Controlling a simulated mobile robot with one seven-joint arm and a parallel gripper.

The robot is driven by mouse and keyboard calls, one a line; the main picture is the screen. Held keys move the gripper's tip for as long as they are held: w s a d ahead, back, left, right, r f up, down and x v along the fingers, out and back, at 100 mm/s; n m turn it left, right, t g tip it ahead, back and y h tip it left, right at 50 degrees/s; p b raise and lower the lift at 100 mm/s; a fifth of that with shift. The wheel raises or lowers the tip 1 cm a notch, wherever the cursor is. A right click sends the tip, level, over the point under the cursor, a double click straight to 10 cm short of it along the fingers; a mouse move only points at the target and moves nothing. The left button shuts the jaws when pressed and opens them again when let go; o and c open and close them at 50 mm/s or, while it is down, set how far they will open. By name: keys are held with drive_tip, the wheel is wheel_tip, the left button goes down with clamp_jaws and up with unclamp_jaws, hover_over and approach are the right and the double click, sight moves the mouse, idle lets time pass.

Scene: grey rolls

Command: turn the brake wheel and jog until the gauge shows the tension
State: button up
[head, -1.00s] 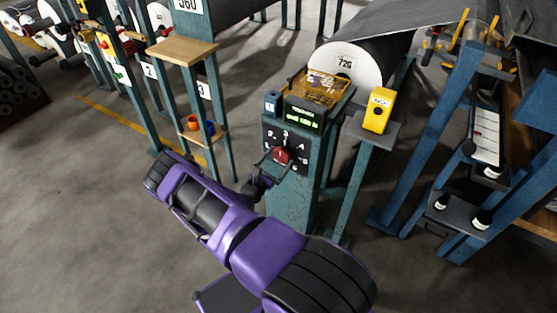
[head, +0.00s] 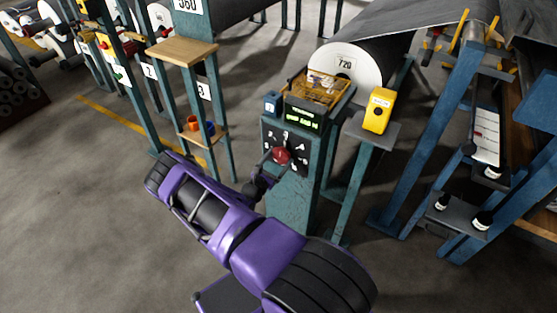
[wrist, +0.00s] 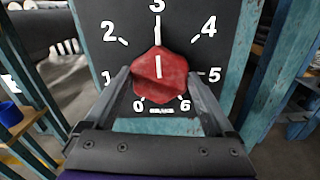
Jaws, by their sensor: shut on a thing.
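The red brake wheel (wrist: 160,76) sits on a black dial plate with white numbers 0 to 6, marked BRAKE. Its white pointer line points up at about 3. My gripper (wrist: 160,92) is shut on the wheel, one finger on each side. In the head view the wheel (head: 281,155) is on the front of a teal post, with my gripper (head: 272,160) at it. The gauge (head: 302,115) is a green-lit display above the dial; its reading is too small to read. A yellow box (head: 379,110) with a small label and a dark button stands right of the post.
A large grey roll with a white end (head: 345,63) is behind. A wooden-topped stand (head: 182,50) is at left. Blue frames are at right; the floor at left is open.

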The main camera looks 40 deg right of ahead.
drive_tip(key=n+b, duration=0.2)
drive_tip(key=n, duration=0.3)
drive_tip(key=shift+f+n, duration=0.1)
drive_tip(key=shift+n, duration=0.3)
drive_tip(key=n, duration=0.5)
drive_tip(key=shift+n, duration=0.4)
drive_tip(key=o, duration=1.1)
drive_tip(key=shift+a, duration=0.1)
drive_tip(key=v, duration=0.8)
drive_tip(key=p+v, duration=0.1)
drive_tip(key=v, duration=0.8)
drive_tip(key=shift+a+r, duration=0.15)
drive_tip(key=shift+r, duration=0.05)
